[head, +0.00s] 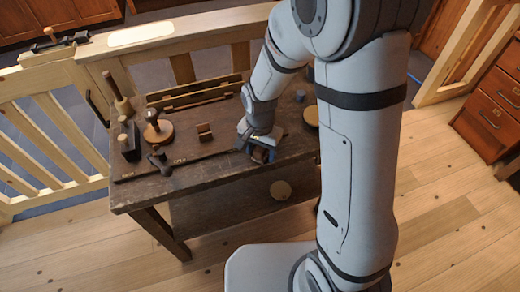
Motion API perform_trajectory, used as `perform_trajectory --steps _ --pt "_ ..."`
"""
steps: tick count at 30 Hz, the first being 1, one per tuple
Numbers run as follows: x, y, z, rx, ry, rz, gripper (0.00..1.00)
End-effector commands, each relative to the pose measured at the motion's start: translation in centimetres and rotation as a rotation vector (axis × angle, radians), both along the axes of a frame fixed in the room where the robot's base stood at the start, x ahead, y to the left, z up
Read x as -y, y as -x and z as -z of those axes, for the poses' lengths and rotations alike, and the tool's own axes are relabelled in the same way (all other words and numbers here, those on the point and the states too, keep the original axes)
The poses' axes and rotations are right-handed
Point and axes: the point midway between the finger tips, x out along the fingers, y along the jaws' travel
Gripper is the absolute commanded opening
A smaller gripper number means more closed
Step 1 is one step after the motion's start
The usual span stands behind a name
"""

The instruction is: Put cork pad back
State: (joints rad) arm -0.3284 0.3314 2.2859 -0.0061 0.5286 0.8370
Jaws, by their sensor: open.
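A second round tan piece (311,116) lies on the table top at the right, partly hidden by my arm. I cannot tell for sure which of them is the cork pad.
The dark wooden table (200,168) carries a mallet (119,97), a round-based wooden piece (157,128), a small brown block (204,132) and a long dark bar (180,166). A wooden railing (165,40) runs behind. Bare floor lies in front.

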Motion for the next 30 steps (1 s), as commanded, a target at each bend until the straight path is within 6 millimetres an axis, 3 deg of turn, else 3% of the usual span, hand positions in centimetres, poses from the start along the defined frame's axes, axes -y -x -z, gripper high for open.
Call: perform_trajectory --steps 8,21,30 --pt "0.0 -0.1 -1.6 0.003 -0.001 0.001 0.57" --pt "0.0 -0.1 -10.5 0.004 -0.001 0.002 0.57" --pt "0.1 0.0 -12.4 0.001 0.0 0.001 0.57"
